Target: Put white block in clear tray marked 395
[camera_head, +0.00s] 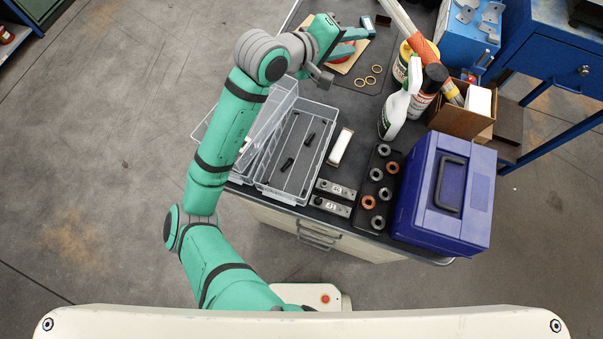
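A white block (340,147), long and narrow, lies on the dark bench top just right of a clear tray (312,177). The clear tray holds a few small black pieces on a grey floor. A second clear tray or lid (283,100) stands to its left, partly hidden behind my arm. No number 395 is readable on either. My gripper (352,42) is at the far end of the bench, beyond the white block and apart from it.
Spray bottles (396,108), a cardboard box (462,122) and a blue toolbox (468,195) crowd the right. Two metal blocks (331,206) and a ring rack (376,177) lie near the front.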

